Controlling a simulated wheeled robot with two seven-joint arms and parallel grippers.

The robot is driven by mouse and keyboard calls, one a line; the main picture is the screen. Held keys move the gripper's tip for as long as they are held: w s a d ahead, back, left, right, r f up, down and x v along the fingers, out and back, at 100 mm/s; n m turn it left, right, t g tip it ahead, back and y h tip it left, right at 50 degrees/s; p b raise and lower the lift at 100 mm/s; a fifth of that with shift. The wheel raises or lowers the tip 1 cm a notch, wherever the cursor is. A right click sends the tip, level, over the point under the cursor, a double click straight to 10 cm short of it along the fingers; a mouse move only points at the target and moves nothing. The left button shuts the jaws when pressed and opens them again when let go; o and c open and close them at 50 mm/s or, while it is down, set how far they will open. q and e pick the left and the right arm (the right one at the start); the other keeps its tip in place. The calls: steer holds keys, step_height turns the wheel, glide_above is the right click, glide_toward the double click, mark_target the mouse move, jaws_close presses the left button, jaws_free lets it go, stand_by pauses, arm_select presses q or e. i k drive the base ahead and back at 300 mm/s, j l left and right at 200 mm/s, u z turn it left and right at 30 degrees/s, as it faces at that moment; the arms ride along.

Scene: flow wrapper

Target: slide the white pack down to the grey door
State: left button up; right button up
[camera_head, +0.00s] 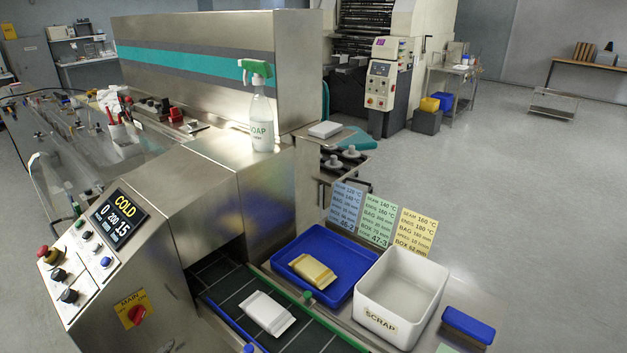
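A white pack (267,312) lies flat on the dark green-lined belt (228,284), between a blue guide rail on its left and a green guide rail (322,318) on its right. The belt runs from a dark opening under the steel housing toward the bottom edge of the picture. I cannot make out a grey door at the belt; its near end is cut off by the picture edge. Neither of my grippers is in view.
Right of the belt stand a blue tray (288,250) with a yellowish pack (313,271), a white SCRAP box (384,314) and a blue block (468,325). A soap spray bottle (261,122) stands on the housing. The control panel (119,218) reads COLD.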

mark_target(273, 317)
steer(key=i+l+u, duration=0.1)
steer(key=l+u, duration=0.4)
steer(key=l, duration=1.15)
